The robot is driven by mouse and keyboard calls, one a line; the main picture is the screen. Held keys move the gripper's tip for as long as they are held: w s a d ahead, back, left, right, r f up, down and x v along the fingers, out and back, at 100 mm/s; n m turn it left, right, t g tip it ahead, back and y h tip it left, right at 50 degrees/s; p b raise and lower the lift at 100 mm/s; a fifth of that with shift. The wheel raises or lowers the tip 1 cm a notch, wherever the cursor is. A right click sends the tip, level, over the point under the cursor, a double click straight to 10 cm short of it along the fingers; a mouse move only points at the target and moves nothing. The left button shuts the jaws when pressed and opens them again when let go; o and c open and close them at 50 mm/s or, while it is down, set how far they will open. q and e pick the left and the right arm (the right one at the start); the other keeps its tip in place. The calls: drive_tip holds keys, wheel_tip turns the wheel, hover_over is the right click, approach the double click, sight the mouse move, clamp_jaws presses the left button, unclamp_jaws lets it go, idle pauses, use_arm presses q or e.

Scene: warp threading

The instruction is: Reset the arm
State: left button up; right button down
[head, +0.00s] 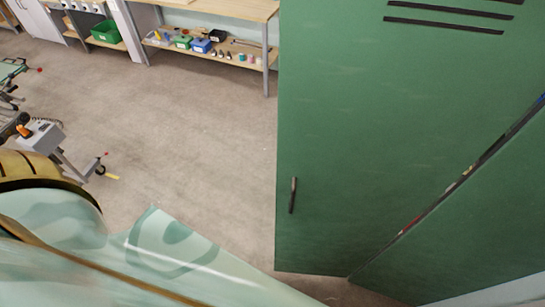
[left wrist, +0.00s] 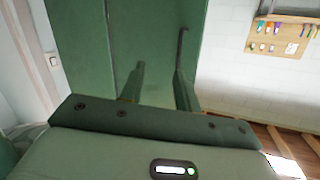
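My left gripper (left wrist: 160,82) shows in the left wrist view with its two green fingers apart and nothing visible between them. It faces a green cabinet door (left wrist: 90,50). A dark handle (left wrist: 182,45) on the cabinet appears just beyond the right finger; I cannot tell whether they touch. In the head view, the green cabinet (head: 400,130) fills the right side, with a dark handle (head: 293,195). A slanting gap beside the door shows small coloured items inside. A pale green part of my arm crosses the lower left. My right gripper is not in view.
A wooden workbench (head: 220,8) with a lower shelf of small bins stands at the back. A green crate (head: 106,32) is at the far left. Grey equipment (head: 45,138) stands at the left. The grey floor (head: 190,130) between is clear. A pegboard (left wrist: 275,38) hangs on the wall.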

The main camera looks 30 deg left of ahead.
use_arm(q)
drive_tip(key=w+a+m+g+y, duration=0.2)
drive_tip(key=w+a+m+g, duration=0.15)
drive_tip(key=w, duration=0.75)
drive_tip(key=w+a+r+n+g+y, duration=0.1)
drive_tip(key=a+r+g+y, duration=0.15)
drive_tip(key=a+r, duration=0.35)
drive_tip(key=w+a+r+g+y, duration=0.2)
drive_tip(key=a+r+y, duration=0.25)
drive_tip(key=a, duration=0.25)
drive_tip(key=s+d+f+g+h+b, duration=0.2)
drive_tip(key=f+b, duration=0.2)
drive_tip(key=f, duration=1.3)
drive_tip(key=s+d+f+g+h+b, duration=0.1)
drive_tip(key=s+d+f+h+b, duration=0.3)
drive_tip(key=f, duration=1.3)
drive_tip(key=s+f+n+g+b, duration=0.1)
drive_tip(key=s+f+b, duration=0.3)
drive_tip(key=s+f, duration=0.5)
drive_tip(key=s+a+f+n+g+b, duration=0.1)
drive_tip(key=s+f+b, duration=0.3)
drive_tip(key=s+f, duration=0.5)
wheel_tip(320, 180, down, 6)
drive_tip(key=shift+s+f+n+g+y, duration=0.15)
drive_tip(key=shift+s+n+g+y, duration=0.2)
drive_tip(key=shift+n+g, duration=0.45)
